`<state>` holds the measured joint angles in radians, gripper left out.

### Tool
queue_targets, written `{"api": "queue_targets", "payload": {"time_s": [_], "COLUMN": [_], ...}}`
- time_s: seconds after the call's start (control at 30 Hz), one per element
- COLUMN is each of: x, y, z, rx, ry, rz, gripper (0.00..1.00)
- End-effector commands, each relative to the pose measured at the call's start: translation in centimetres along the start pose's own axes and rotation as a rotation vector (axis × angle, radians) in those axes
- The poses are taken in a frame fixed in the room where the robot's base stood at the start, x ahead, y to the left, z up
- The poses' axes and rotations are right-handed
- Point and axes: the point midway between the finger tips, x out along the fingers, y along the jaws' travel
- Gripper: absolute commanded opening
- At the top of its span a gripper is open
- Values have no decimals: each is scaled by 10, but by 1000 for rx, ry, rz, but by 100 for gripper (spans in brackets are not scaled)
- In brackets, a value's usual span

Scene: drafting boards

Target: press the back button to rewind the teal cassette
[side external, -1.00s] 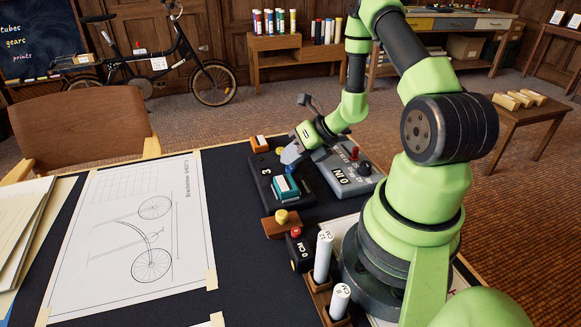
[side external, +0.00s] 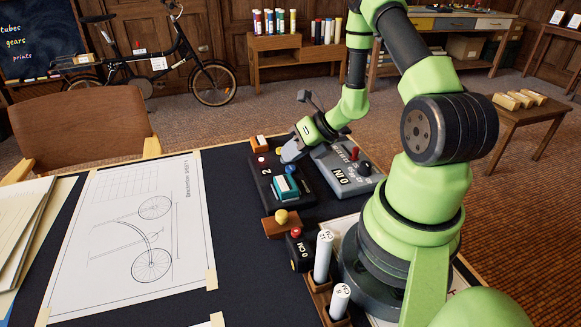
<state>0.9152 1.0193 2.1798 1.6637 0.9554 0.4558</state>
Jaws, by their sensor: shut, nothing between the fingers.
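The teal cassette (side external: 285,187) sits on a black player unit (side external: 264,187) on the dark desk mat. The unit shows a white "2" on its left part, with a small red button (side external: 261,159) near its far left corner. My gripper (side external: 287,158) is shut and empty, low over the far end of the unit, behind the cassette. Its fingertips partly hide that end, and I cannot tell whether they touch a button.
A grey unit reading "0 IN" (side external: 342,175) stands close on the right. Nearer are a wooden block with a yellow knob (side external: 281,216), a "0 CM" box (side external: 298,250) and white tubes (side external: 323,256) in a holder. A drawing sheet (side external: 140,225) lies left.

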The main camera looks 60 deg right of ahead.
Motion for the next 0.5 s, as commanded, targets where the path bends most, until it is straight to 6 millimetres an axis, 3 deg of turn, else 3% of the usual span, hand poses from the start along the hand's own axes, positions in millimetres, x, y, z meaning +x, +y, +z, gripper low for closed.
{"api": "queue_targets", "payload": {"time_s": [0.5], "x": [-9], "y": [6], "z": [7], "rx": [-2], "ry": [-1], "rz": [-1], "gripper": [0]}}
